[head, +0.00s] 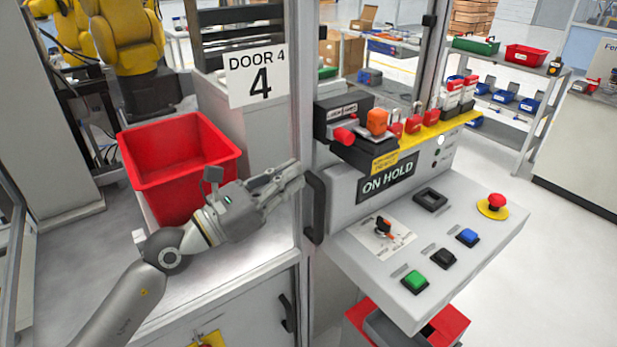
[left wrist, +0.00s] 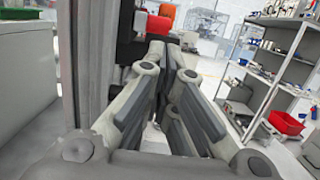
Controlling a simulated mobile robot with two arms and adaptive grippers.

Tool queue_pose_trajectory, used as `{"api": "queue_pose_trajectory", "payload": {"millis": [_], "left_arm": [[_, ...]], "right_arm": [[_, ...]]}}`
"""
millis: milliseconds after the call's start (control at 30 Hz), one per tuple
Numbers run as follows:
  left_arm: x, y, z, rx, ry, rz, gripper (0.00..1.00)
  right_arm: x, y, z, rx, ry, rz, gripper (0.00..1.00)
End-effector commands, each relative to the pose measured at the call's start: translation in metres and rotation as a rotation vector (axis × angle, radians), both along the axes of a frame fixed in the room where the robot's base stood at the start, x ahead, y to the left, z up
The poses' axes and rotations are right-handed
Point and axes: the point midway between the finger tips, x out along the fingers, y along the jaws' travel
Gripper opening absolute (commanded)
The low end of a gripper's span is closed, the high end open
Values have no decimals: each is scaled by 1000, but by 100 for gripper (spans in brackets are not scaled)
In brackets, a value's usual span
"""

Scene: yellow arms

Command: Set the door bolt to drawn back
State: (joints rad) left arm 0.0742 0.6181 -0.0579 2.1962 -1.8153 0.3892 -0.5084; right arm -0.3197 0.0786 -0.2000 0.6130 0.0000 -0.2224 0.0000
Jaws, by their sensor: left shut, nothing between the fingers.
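The door bolt (head: 342,113) is a black housing on the post at the right edge of the door, with a red knob (head: 345,136) at its front left. I cannot tell the bolt's exact position. My right gripper is in neither view.
A black door handle (head: 314,207) stands close to my left fingertips. A red bin (head: 180,165) is behind my left arm. The control panel (head: 440,225) with buttons, a rotary switch and a red emergency stop (head: 496,202) juts out at right. Red padlocks (head: 413,123) hang on a yellow rail.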

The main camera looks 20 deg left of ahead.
Motion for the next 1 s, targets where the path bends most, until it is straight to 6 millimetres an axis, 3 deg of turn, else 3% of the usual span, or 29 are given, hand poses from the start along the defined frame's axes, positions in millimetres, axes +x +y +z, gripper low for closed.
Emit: {"api": "queue_pose_trajectory", "payload": {"millis": [100,300,667,1000], "left_arm": [[-16,13,-10,3,2,0,0],[-32,25,-11,0,1,0,0],[-36,29,-9,-1,0,0,0],[-36,28,-9,-1,0,0,0]], "right_arm": [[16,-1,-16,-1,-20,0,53],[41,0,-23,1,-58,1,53],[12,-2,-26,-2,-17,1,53],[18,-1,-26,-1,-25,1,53]]}}
